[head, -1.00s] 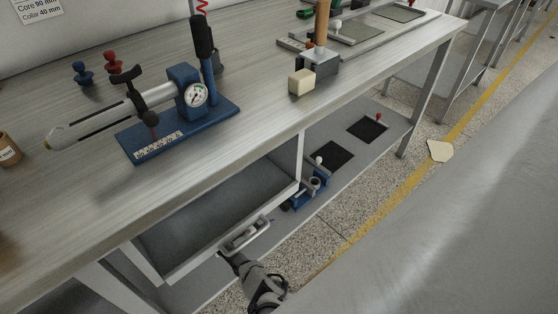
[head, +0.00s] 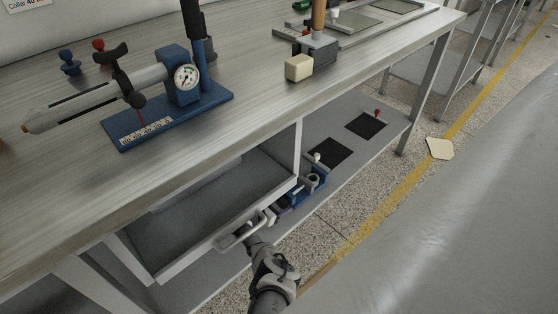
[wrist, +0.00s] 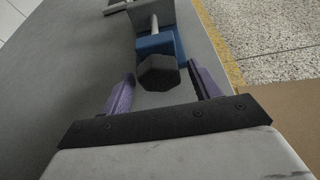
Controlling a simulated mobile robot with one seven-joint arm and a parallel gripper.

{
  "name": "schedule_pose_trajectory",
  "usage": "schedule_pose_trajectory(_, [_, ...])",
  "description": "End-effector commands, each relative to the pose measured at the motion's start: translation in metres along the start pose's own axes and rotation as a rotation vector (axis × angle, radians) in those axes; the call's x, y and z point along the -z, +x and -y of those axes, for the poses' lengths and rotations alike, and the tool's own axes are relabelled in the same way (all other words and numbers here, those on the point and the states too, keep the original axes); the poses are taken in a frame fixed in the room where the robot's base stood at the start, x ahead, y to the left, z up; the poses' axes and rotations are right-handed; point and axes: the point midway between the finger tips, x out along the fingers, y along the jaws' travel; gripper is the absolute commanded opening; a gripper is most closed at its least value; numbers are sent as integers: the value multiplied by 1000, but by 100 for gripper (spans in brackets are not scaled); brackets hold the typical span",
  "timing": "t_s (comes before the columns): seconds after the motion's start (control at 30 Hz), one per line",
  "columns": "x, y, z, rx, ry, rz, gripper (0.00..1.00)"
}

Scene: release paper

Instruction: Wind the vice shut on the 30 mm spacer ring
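The blue vice (head: 318,174) sits on the low shelf under the bench, just past the open drawer's corner. A pale grey ring-like part, perhaps the spacer ring (head: 313,184), shows at the vice; I cannot tell whether the jaws touch it. In the wrist view the vice's blue body (wrist: 160,44) lies ahead, with a grey bar and block beyond. A dark faceted knob (wrist: 158,73) at its near end faces me. My gripper (wrist: 162,72) is open, its purple fingers on either side of the knob with gaps showing.
The drawer (head: 215,210) stands open and empty, its handle (head: 240,231) close to my arm. Black pads (head: 329,153) lie on the low shelf (head: 352,167) beyond the vice. A blue gauge stand (head: 170,112) and a cream block (head: 299,67) stand on the bench top.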

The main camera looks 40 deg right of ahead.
Motion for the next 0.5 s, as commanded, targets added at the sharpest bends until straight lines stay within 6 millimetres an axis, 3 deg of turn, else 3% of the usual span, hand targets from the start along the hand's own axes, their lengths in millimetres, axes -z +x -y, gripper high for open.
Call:
schedule_pose_trajectory(0.03, [0,0,0,0,0,0,55])
schedule_pose_trajectory(0.3, [0,0,0,1,0,0,20])
schedule_pose_trajectory(0.5, [0,0,1,-5,15,-1,20])
